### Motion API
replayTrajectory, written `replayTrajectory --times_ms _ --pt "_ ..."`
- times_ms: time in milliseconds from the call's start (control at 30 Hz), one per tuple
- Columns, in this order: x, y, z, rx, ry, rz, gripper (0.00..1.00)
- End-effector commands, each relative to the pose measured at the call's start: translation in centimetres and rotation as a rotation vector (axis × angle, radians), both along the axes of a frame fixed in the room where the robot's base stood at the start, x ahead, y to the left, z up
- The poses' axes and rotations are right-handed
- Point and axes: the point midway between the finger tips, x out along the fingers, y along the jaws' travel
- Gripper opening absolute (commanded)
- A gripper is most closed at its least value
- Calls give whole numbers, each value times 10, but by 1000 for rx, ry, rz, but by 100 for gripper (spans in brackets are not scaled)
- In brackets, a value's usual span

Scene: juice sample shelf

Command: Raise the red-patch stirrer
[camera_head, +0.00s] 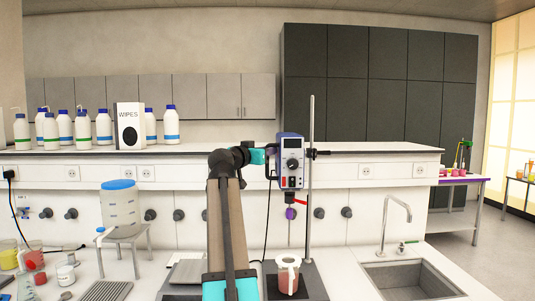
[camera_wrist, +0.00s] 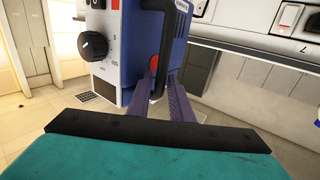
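The stirrer (camera_head: 291,160) has a blue and white motor head with a black knob and hangs on an upright metal rod (camera_head: 311,130). A red patch (camera_head: 291,182) shows low on its front; a red round spot also shows in the wrist view (camera_wrist: 154,62). A black loop handle (camera_wrist: 158,35) stands out from its side. My gripper (camera_wrist: 163,80) reaches the handle, one dark finger on each side of its lower part. I cannot tell whether the fingers press on it. In the head view my gripper (camera_head: 259,156) is at the stirrer's left side.
A jug (camera_head: 288,276) with pinkish liquid stands below the stirrer. A sink (camera_head: 408,279) with a tap lies to the right. A blue-lidded tank (camera_head: 119,210) on a stand and small vessels are at left. A shelf with bottles and a wipes box (camera_head: 129,127) runs behind.

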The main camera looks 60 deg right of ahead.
Motion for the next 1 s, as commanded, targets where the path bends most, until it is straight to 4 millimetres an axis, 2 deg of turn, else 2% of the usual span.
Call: replayTrajectory --times_ms 267,467,667,1000 --pt "-1 1 -3 3 0 -1 19" --pt "0 12 -4 3 -1 0 19" --pt "1 38 -6 2 -1 0 19" --pt "2 93 -5 2 -2 0 19"
